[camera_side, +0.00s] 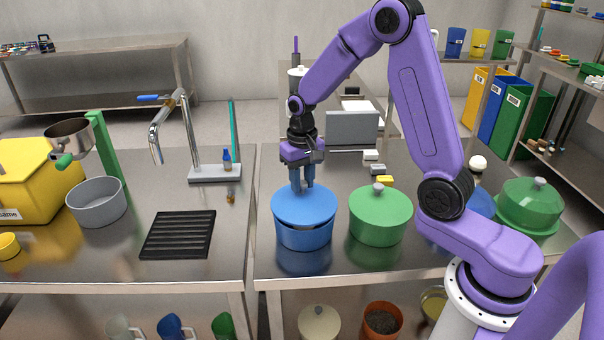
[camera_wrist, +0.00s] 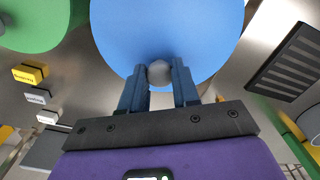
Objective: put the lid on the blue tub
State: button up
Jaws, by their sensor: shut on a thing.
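The blue lid (camera_side: 303,205) is at the top of the blue tub (camera_side: 304,239), on the metal table left of the green pot. A dark sliver shows between the lid's front edge and the tub's rim, so the lid does not look flush there. My gripper (camera_side: 302,187) points down over the lid, its fingers shut on the lid's knob. In the wrist view, my gripper (camera_wrist: 160,80) has a finger on either side of the grey round knob (camera_wrist: 159,72), with the blue lid (camera_wrist: 165,30) filling the top middle. The tub is hidden there.
A green lidded pot (camera_side: 380,218) stands close to the right of the tub. A black ribbed mat (camera_side: 179,234) and a grey pot (camera_side: 97,201) lie to the left. Small labelled blocks (camera_side: 384,181) and a grey panel (camera_side: 352,129) are behind. The table in front of the tub is clear.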

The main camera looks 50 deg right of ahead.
jog(key=shift+f, duration=0.9)
dwell(0.3)
dwell(0.4)
jog(key=o, duration=1.1)
notch_tip(320, 180, up, 18)
jog(key=shift+f, duration=0.25)
